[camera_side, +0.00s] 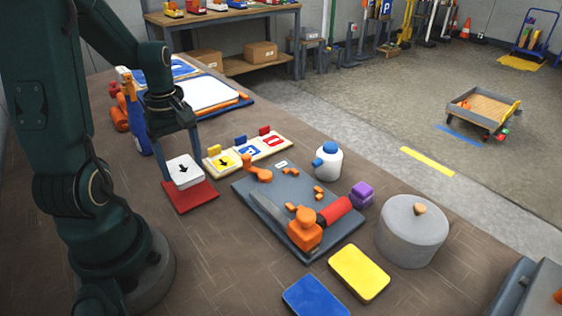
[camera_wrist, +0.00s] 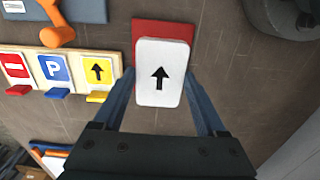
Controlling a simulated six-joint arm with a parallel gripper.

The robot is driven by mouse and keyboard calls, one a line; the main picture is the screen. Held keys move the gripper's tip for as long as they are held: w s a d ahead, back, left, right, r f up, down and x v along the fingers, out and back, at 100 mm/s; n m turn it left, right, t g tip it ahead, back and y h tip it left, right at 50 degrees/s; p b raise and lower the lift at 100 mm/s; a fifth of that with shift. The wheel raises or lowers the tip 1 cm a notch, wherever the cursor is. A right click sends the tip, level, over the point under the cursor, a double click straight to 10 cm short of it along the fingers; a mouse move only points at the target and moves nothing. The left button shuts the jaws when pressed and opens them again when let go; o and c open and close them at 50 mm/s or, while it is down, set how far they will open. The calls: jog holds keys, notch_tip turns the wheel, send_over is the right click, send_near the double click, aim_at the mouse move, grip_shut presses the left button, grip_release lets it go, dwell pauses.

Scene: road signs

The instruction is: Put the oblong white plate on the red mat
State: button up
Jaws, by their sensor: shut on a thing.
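The oblong white plate (camera_side: 184,171) bears a black arrow. In the side view it is over the red mat (camera_side: 203,195), near the mat's far part. My gripper (camera_side: 180,157) is shut on the plate, with one finger at each long side. In the wrist view the plate (camera_wrist: 160,72) lies between the two fingers of my gripper (camera_wrist: 161,90) and overlaps the red mat (camera_wrist: 163,28), whose upper end shows beyond it. I cannot tell whether the plate touches the mat or is just above it.
A rack (camera_side: 248,153) with yellow, blue and red sign plates stands right of the mat. A dark grey tray (camera_side: 262,218) with orange parts lies further right. The table front of the mat is bare.

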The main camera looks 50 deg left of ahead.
aim_at(183, 169)
jog(key=shift+f, duration=1.8)
jog(key=o, duration=1.3)
jog(key=shift+f, duration=0.15)
notch_tip(183, 169, up, 12)
jog(key=shift+r, duration=0.1)
jog(key=d+r+m+t, duration=0.2)
jog(key=d+m+t, duration=0.3)
jog(key=d+m, duration=1.2)
jog(key=shift+s+d+r+m+t, duration=0.3)
jog(key=shift+s+m, duration=0.05)
jog(key=shift+m, duration=0.15)
